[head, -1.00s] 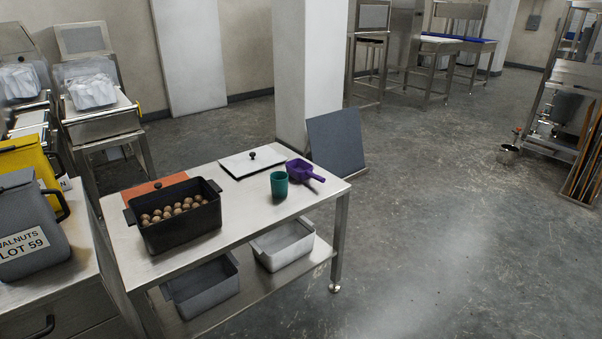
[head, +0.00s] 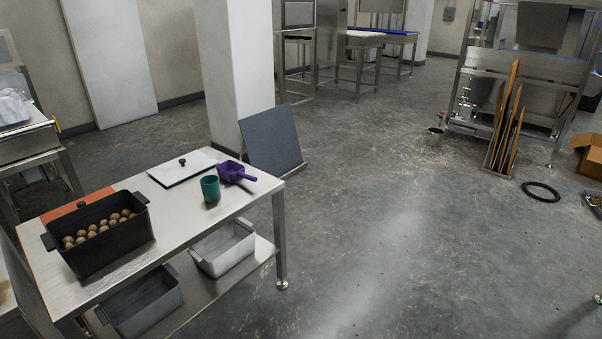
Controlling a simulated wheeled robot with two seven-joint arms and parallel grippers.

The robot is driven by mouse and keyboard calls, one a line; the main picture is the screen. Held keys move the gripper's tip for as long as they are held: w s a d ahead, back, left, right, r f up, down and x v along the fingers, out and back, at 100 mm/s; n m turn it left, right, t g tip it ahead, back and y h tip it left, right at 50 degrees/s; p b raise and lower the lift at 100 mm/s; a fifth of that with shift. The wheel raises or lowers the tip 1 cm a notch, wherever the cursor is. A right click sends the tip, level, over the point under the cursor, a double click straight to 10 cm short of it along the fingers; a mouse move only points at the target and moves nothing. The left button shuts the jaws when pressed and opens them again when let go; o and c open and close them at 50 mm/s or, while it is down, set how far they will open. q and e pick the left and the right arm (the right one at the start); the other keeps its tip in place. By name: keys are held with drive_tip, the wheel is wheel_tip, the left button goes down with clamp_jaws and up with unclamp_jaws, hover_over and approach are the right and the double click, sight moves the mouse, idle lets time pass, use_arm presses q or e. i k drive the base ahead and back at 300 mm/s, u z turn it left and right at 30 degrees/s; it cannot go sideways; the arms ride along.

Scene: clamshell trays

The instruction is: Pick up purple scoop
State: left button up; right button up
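The purple scoop (head: 233,172) lies on the steel table (head: 190,237) in the head view, near its far right corner. Its handle points right, toward the table's edge. A teal cup (head: 210,189) stands just in front and to the left of the scoop, close to it. Neither of my grippers shows in the head view, and nothing holds the scoop.
A black pot of walnuts (head: 118,247) and a white lid (head: 183,168) with a black knob are on the table. Grey bins (head: 222,247) sit on the lower shelf. A dark board (head: 270,141) leans behind the table. The floor (head: 400,240) to the right is open.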

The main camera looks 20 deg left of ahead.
sight(231, 171)
drive_tip(key=z, duration=0.1)
drive_tip(key=i, duration=2.85)
drive_tip(key=u, duration=2.45)
